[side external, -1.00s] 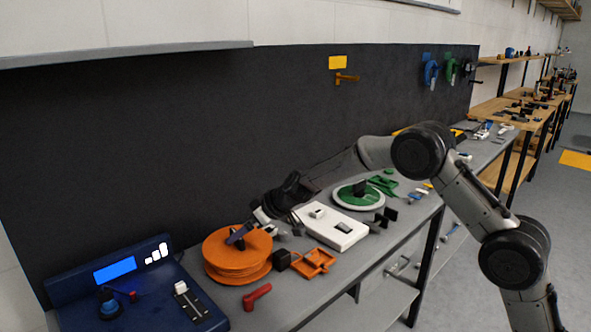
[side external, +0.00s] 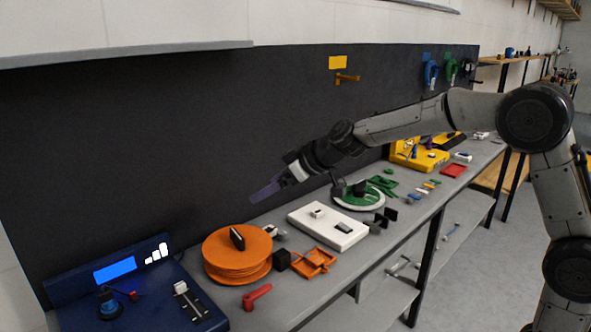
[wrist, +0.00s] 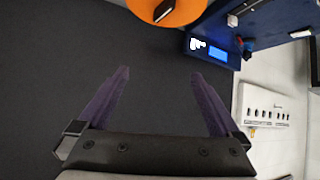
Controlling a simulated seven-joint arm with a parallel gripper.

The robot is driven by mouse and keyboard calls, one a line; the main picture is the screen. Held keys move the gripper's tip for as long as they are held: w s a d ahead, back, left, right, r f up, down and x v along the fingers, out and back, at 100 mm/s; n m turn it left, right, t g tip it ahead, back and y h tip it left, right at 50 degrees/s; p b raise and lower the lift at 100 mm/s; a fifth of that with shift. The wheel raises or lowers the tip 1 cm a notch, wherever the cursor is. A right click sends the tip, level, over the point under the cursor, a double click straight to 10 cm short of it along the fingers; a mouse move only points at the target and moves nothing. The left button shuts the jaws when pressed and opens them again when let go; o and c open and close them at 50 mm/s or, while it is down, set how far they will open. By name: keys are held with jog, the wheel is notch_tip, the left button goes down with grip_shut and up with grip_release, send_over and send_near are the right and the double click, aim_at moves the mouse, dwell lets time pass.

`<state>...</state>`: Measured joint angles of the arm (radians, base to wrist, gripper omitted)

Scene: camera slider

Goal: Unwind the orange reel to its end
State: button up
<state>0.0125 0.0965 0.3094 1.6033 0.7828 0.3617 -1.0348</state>
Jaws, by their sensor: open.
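The orange reel (side external: 237,257) lies flat on the grey bench next to the blue control box, with a black upright handle (side external: 237,238) on its top face. In the wrist view the reel (wrist: 185,10) shows partly at the top edge, beyond my fingertips. My gripper (side external: 262,193) is open and empty, raised above the bench to the right of the reel and apart from it. Its two purple fingers are spread wide in the wrist view (wrist: 158,85). Whether any line is wound on the reel's far side is hidden.
A blue control box (side external: 130,290) with a lit screen stands left of the reel. A red handle (side external: 257,296), a black block (side external: 282,259), an orange bracket (side external: 315,262) and a white box (side external: 328,226) lie close by. A green reel (side external: 357,196) is farther right. The dark back panel (side external: 150,150) stands behind.

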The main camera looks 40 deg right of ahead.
jog(key=s+r, duration=0.6)
jog(key=s, duration=0.2)
jog(key=shift+s+a+r+n, duration=0.15)
jog(key=shift+a+r+n, duration=0.05)
jog(key=shift+r+n, duration=0.2)
jog(key=shift+c, duration=0.3)
jog(key=shift+c, duration=1.1)
jog(key=shift+s+a+f+m, duration=0.2)
jog(key=shift+s+m, duration=0.1)
jog(key=shift+m, duration=0.4)
jog(key=c, duration=0.5)
jog(key=w+m+g, duration=0.1)
jog(key=w+r+m, duration=0.1)
jog(key=shift+w+a+m+g, duration=0.1)
jog(key=shift+a+m+g, duration=0.05)
jog(key=shift+m+g, duration=0.25)
jog(key=m+g+h, duration=0.3)
jog(key=g+h, duration=0.1)
send_over(237, 235)
jog(key=s, duration=0.5)
notch_tip(237, 235, down, 12)
jog(key=shift+t, duration=0.3)
jog(key=x, duration=0.8)
jog(key=a+x, duration=0.1)
jog(key=x, duration=0.4)
jog(key=shift+s+f, duration=0.1)
jog(key=shift+s, duration=0.05)
